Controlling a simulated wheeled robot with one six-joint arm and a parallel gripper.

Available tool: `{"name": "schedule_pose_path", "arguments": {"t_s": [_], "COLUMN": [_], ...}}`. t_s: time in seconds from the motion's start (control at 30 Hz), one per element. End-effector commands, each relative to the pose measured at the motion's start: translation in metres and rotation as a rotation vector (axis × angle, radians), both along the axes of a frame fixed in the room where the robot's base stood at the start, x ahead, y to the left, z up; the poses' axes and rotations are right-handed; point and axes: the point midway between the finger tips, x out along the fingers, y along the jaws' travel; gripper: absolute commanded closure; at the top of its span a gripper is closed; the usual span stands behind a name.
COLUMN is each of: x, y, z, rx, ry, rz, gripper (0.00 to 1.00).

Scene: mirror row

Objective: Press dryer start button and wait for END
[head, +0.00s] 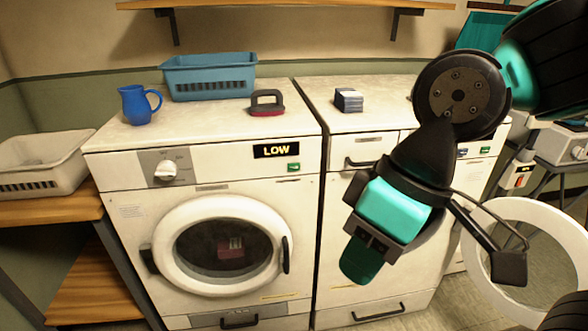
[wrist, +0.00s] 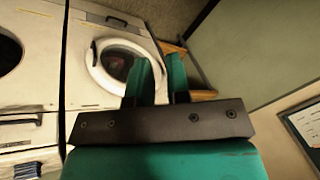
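The white machine on the left, which I take for the dryer (head: 125,215), has a shut round door with a reddish item behind the glass. Its display (head: 276,149) reads LOW, not END. A small green button (head: 293,167) sits just below the display, and a white knob (head: 166,170) is left of it. My gripper (head: 362,262) hangs in front of the machine to the right, pointing downward, to the right of and below the button and apart from it. In the wrist view, my gripper's two teal fingers (wrist: 161,75) stand apart with nothing between them.
A blue basket (head: 209,77), a blue jug (head: 139,104) and a dark iron-like object (head: 267,102) stand on the left machine. A folded stack (head: 348,99) lies on the neighbouring one. An open round door (head: 487,262) juts out at the right. A pale basket (head: 45,163) sits on a wooden shelf.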

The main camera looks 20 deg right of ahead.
Motion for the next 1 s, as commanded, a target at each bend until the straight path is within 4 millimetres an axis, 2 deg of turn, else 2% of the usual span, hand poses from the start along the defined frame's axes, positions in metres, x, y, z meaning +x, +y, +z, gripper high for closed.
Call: {"name": "schedule_pose_path", "arguments": {"t_s": [0.03, 0.07, 1.0], "x": [0.0000, 0.0000, 0.0000], "y": [0.0000, 0.0000, 0.0000], "z": [0.0000, 0.0000, 0.0000], "rx": [0.000, 0.000, 0.000], "ry": [0.000, 0.000, 0.000], "rz": [0.000, 0.000, 0.000], "gripper": [0.95, 1.00, 1.00]}}
